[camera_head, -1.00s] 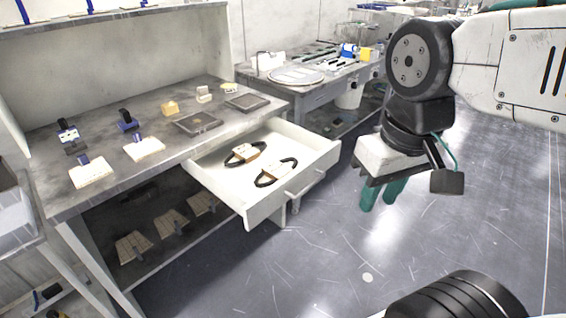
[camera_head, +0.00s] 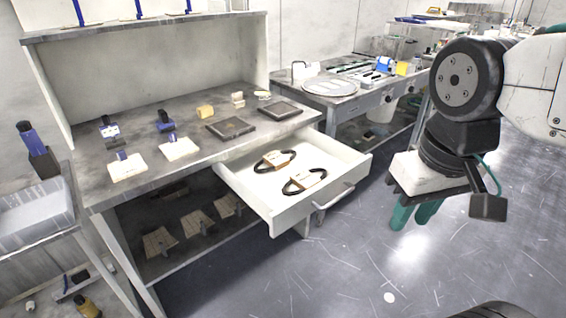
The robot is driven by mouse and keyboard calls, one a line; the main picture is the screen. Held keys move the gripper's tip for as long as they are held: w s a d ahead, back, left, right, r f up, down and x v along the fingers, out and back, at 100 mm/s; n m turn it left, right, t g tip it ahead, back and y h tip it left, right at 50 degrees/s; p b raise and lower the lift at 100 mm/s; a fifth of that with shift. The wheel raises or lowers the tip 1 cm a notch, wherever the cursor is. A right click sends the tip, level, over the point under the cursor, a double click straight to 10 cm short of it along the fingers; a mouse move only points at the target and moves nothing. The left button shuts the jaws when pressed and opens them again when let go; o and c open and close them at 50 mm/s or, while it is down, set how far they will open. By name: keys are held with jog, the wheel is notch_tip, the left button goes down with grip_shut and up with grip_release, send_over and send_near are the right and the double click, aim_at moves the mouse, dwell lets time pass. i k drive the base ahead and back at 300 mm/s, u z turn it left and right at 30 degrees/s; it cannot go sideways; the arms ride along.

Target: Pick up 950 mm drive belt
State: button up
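Two black belts, each with a tan paper sleeve, lie in an open white drawer (camera_head: 262,193) under the bench. One belt (camera_head: 290,154) lies farther back, the other belt (camera_head: 321,173) nearer the drawer front. The sleeve print is too small to read, so I cannot tell which is 950 mm. My gripper (camera_head: 413,214), with green fingers pointing down, hangs over the floor to the right of the drawer, apart from it. The fingers look spread with nothing between them.
The grey bench (camera_head: 95,185) carries dark square plates (camera_head: 230,127), pale blocks (camera_head: 180,148) and small tools. The drawer front and its handle (camera_head: 335,197) stick out over the aisle. A second table (camera_head: 330,98) stands behind. The floor at right is clear.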

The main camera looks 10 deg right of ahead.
aim_at(304, 179)
jog(key=z, duration=0.4)
jog(key=k, duration=0.5)
jog(key=z, duration=1.15)
jog(key=i, duration=1.5)
jog(key=u, duration=1.35)
jog(key=i, duration=0.55)
jog(key=u, duration=0.55)
